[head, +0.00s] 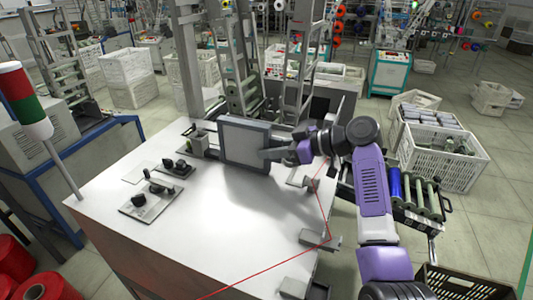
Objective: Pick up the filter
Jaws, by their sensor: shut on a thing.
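The filter looks to be the grey square framed panel (244,143), upright at the back of the white machine top. My gripper (272,155) is at the panel's right side, shut on its edge.
The white machine top (220,235) carries black knobs on plates (150,198) at left. A red thread (270,267) crosses its front right. Metal brackets (318,240) stand along the right edge. A white crate (437,160) and green rollers (425,196) are at right.

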